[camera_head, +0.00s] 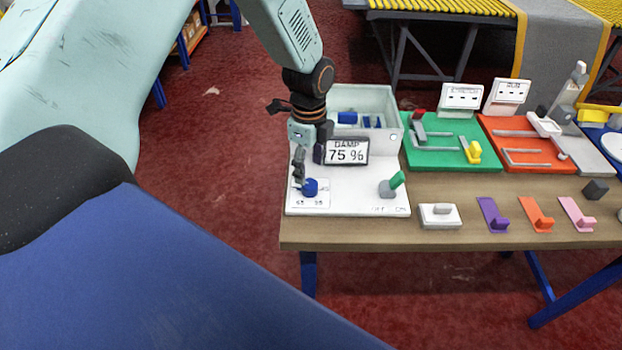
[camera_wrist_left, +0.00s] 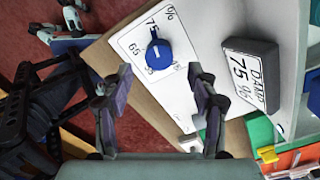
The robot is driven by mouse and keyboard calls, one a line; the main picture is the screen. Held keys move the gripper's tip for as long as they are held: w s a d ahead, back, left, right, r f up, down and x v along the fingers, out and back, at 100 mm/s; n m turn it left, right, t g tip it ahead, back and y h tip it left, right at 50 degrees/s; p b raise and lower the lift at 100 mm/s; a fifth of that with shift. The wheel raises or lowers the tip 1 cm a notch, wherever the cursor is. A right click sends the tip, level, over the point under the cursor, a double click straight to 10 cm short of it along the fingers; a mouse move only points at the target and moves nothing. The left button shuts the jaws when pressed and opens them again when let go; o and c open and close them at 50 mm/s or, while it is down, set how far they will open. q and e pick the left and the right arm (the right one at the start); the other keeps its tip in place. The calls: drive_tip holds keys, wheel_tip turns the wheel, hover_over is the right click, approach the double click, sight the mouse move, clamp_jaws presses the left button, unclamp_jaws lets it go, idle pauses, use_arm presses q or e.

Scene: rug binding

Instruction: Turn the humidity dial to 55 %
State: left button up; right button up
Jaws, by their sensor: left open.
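The blue humidity dial (camera_head: 310,187) sits on a white scale plate at the front left of the white panel (camera_head: 350,197). In the left wrist view, the dial (camera_wrist_left: 158,54) has a white mark that points toward the printed 75; 65 and lower marks are also printed round it. The display (camera_head: 346,151) behind it reads DAMP 75 %. My left gripper (camera_head: 309,166) hangs just above and behind the dial. In the wrist view its two fingers (camera_wrist_left: 160,82) are apart, with nothing between them, and the dial lies beyond the tips. My right gripper is not visible.
A green-handled lever (camera_head: 392,185) stands at the panel's right. A pale bin (camera_head: 385,104) is behind the display. A green board (camera_head: 436,149) and a red board (camera_head: 529,150) lie further right. Several coloured hooks and a white switch (camera_head: 439,215) line the table's front (camera_head: 430,240).

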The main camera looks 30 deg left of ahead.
sight(310, 183)
use_arm(q)
wheel_tip(310, 183, down, 5)
drive_tip(key=shift+w+f, duration=0.2)
drive_tip(key=shift+f, duration=0.25)
drive_tip(key=shift+s+r, duration=0.3)
drive_tip(key=shift+s, duration=0.2)
drive_tip(key=shift+c, duration=1)
drive_tip(key=shift+w+f, duration=0.25)
drive_tip(key=shift+w, duration=0.2)
drive_tip(key=c, duration=0.5)
drive_tip(key=shift+s+r, duration=0.15)
drive_tip(key=shift+c, duration=2.3)
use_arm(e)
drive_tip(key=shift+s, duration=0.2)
